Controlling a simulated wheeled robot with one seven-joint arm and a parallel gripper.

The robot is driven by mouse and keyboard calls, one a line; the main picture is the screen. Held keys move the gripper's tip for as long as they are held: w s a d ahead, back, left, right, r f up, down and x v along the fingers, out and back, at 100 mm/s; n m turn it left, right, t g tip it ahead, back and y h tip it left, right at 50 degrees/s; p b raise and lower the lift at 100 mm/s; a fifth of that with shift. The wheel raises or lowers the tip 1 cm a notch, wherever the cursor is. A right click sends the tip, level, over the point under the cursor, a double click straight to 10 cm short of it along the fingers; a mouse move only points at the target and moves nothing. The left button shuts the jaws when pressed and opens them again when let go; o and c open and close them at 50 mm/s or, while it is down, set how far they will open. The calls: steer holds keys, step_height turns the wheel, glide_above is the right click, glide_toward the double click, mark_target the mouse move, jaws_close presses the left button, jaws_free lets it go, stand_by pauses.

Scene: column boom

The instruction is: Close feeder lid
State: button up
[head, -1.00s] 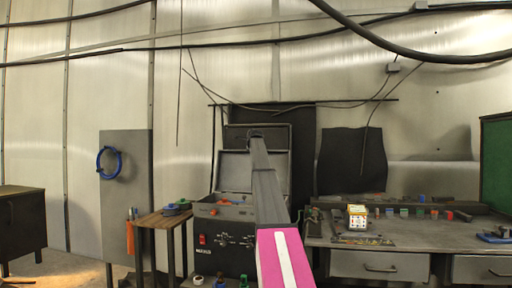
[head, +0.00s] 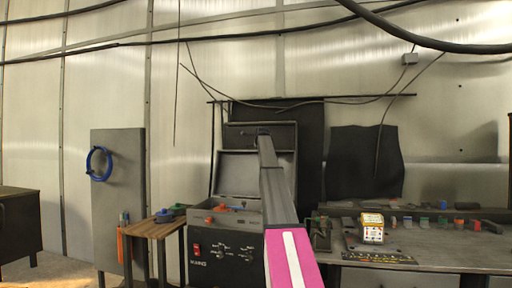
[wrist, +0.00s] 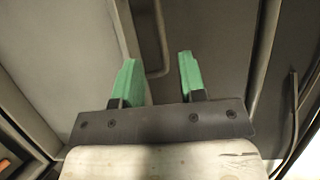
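The feeder (head: 222,262) is a black box with a control panel marked MAINS, left of centre in the head view. Its grey lid (head: 238,174) stands raised behind the open top, partly hidden by my arm. My gripper (head: 262,132) is at the far end of my arm, small and dark, in front of the upper part of the raised lid area. In the wrist view my gripper (wrist: 158,68) has two green fingers standing apart, with nothing gripped between them. A thin bent metal bar (wrist: 163,45) shows between the fingers against a grey panel; contact cannot be told.
A small wooden table (head: 152,228) with coloured parts stands left of the feeder. A grey workbench (head: 430,252) with a small yellow-and-white box (head: 372,228) and several small items is at right. Black cables (head: 300,103) hang along the metal wall.

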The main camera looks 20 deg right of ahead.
steer(key=x, duration=0.7)
steer(key=shift+w+d+f, duration=0.1)
steer(key=shift+w+f, duration=0.05)
steer(key=shift+w, duration=0.2)
jaws_close()
